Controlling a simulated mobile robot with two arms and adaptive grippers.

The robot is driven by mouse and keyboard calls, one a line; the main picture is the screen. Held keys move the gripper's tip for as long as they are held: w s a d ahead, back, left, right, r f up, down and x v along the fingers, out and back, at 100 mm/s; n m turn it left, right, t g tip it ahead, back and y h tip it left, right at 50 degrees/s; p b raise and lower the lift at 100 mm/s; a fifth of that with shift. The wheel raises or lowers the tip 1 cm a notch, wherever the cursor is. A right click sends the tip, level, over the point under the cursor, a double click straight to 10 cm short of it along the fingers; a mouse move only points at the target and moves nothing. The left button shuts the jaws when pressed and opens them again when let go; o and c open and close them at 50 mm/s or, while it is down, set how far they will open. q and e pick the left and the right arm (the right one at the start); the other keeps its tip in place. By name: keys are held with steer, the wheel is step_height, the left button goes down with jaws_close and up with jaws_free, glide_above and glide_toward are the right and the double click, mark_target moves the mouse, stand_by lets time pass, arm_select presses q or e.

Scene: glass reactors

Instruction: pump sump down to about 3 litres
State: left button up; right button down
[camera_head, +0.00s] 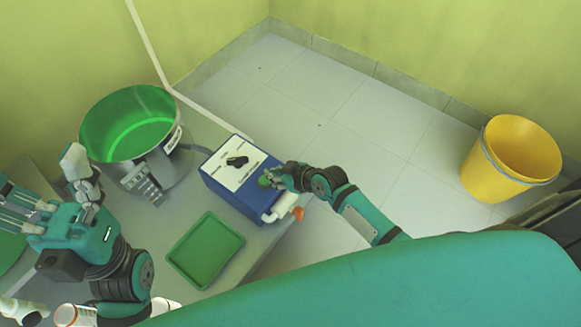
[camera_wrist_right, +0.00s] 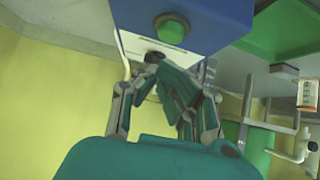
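A large round metal vessel (camera_head: 176,168) with a bright green inside stands at the left; I take it as the sump, but cannot read its level. A blue box (camera_head: 232,193) with a white top panel and a black knob (camera_head: 237,161) stands to its right, apparently the pump unit. A green button (camera_wrist_right: 172,30) is on the box's side. My right gripper (camera_head: 272,177) is at the box's right end, by the button. In the wrist view its fingers (camera_wrist_right: 158,72) converge with nothing visible between them. My left gripper (camera_head: 40,175) is spread and empty, left of the vessel.
A green tray (camera_head: 206,250) lies on the grey bench in front of the box. A white pipe with an orange end (camera_head: 297,213) sticks out at the box's right. A yellow bucket (camera_head: 512,158) stands on the floor at the right. The tiled floor between is clear.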

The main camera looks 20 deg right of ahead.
steer(key=p+v, duration=0.2)
steer(key=v, duration=0.4)
steer(key=shift+s+d+r, duration=0.15)
steer(key=shift+s+r, duration=0.1)
steer(key=shift+r, duration=0.05)
steer(key=shift+p, duration=0.3)
